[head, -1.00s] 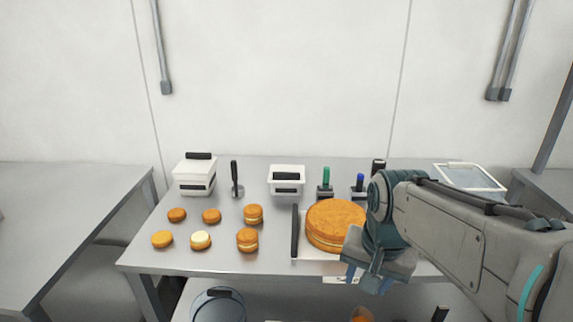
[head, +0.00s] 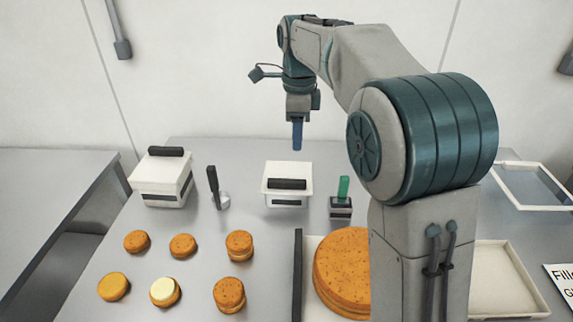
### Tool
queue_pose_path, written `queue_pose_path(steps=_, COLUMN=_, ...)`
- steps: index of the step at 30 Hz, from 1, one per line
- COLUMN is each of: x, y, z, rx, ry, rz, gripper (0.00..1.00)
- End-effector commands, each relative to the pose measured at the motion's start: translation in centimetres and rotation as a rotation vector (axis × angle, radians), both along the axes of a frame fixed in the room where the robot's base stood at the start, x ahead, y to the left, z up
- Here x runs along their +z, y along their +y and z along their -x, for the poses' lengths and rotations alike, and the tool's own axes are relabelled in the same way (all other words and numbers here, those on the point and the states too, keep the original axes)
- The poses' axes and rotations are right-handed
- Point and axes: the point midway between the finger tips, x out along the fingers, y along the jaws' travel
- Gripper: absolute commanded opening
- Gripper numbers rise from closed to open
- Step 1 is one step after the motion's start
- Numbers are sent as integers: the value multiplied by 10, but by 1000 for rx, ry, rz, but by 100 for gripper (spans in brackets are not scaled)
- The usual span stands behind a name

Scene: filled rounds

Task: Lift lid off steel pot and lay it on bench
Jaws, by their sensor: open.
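A pale square pot (head: 160,194) stands at the back left of the bench (head: 205,285). Its lid (head: 163,166) sits on top and has a black bar handle (head: 166,151). A black label or grip marks the pot's front. My gripper (head: 297,135) points down above the back middle of the bench, to the right of the pot and apart from it. It is open with nothing seen in it; one blue finger shows, the other is hidden from this side.
A white tub (head: 287,194) is below my gripper. A black-handled tool (head: 213,188) and a green-handled one (head: 343,190) stand nearby. Several small cakes (head: 183,245) lie at front left. A large cake (head: 340,270) is partly hidden by my arm. A framed pane (head: 530,190) lies right.

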Motion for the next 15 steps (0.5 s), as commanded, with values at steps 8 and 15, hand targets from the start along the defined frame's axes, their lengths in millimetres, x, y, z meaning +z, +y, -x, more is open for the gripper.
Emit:
queue_pose_path(steps=8, x=-43, y=5, z=1, rx=-4, ry=7, rz=2, gripper=44)
queue_pose_path(steps=15, x=-80, y=4, z=0, rx=-4, ry=3, rz=1, gripper=44)
